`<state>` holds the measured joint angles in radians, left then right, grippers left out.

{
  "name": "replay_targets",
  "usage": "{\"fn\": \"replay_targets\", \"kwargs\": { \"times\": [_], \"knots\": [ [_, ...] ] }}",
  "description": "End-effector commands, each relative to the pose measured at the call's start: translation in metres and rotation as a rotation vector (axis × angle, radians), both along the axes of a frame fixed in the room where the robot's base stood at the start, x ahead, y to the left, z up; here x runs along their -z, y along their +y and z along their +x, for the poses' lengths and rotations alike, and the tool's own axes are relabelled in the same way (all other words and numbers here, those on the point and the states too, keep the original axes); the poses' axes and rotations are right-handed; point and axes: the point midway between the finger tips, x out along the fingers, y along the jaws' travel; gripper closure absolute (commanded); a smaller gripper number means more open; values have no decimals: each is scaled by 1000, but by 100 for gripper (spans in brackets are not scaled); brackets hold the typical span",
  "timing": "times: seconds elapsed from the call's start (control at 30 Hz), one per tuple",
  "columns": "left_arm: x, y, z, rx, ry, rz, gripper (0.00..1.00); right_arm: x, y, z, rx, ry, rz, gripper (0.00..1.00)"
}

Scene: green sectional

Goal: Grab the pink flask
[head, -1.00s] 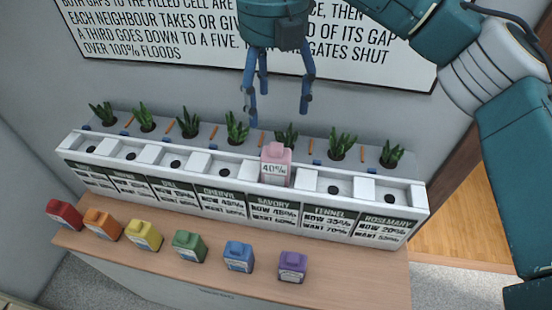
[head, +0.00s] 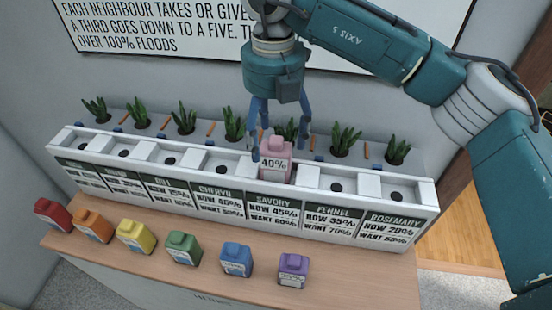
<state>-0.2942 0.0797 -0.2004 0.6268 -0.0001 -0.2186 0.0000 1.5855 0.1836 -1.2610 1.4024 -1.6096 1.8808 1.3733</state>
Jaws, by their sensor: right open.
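The pink flask (head: 275,163), marked 40%, stands upright in the savory cell of the white planter trough (head: 105,173). My right gripper (head: 279,150) points down from above, its blue fingers spread open around or just behind the top of the flask. One finger shows left of the flask and another to its right; I cannot tell whether they touch it. My left gripper is not in view.
Red (head: 53,215), orange (head: 92,225), yellow (head: 136,236), green (head: 183,248), blue (head: 236,259) and purple (head: 292,270) flasks stand along the wooden counter (head: 365,280). Potted plants (head: 235,124) line the back of the trough. A text sign (head: 160,28) hangs on the wall behind.

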Motion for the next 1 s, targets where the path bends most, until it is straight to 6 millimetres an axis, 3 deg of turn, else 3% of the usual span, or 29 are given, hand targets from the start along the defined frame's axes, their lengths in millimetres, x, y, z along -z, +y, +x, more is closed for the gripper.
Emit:
{"fn": "replay_targets", "kwargs": {
  "times": [0.27, 0.4, 0.7, 1.0],
  "knots": [
    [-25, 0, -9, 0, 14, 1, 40, 29, -5, -8, 0, 5, -1, 27],
    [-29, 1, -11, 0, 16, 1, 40, 48, -4, -7, 1, 2, -1, 27],
    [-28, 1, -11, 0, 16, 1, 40, 54, -4, -6, 0, -1, 0, 29],
    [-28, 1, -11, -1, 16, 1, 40, 54, -4, -6, 0, 0, 0, 89]
  ]
}}
